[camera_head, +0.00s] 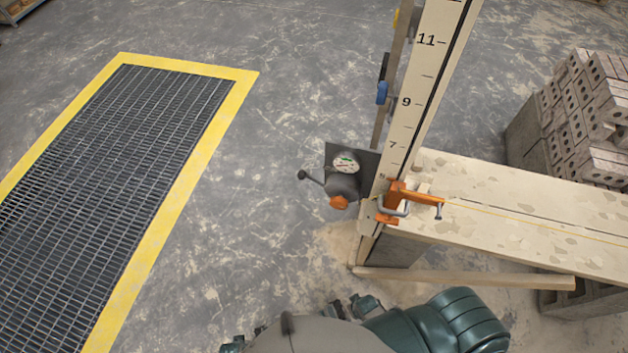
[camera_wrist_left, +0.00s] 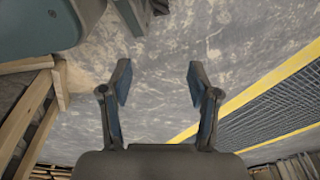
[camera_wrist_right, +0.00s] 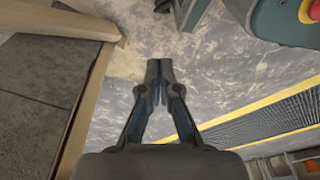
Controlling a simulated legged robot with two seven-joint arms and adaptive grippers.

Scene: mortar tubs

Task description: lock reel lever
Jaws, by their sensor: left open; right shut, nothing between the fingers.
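A grey reel (camera_head: 343,186) is mounted on a dark plate (camera_head: 366,160) on the left side of the upright board. A round dial (camera_head: 345,163) sits above it and an orange knob (camera_head: 339,202) below. A thin lever with a dark ball end (camera_head: 303,175) sticks out to the left. My left gripper (camera_wrist_left: 160,78) is open and empty over bare floor in its wrist view. My right gripper (camera_wrist_right: 160,68) is shut and empty, pointing at the floor beside timber. Neither wrist view shows the reel.
An upright board with numbers (camera_head: 408,100) carries a blue handle (camera_head: 382,92) on the rail beside it. An orange clamp (camera_head: 400,203) holds its foot at a mortar-spotted plank (camera_head: 530,205). Bricks (camera_head: 590,115) stand right. A yellow-edged floor grate (camera_head: 110,150) lies left, with free floor between.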

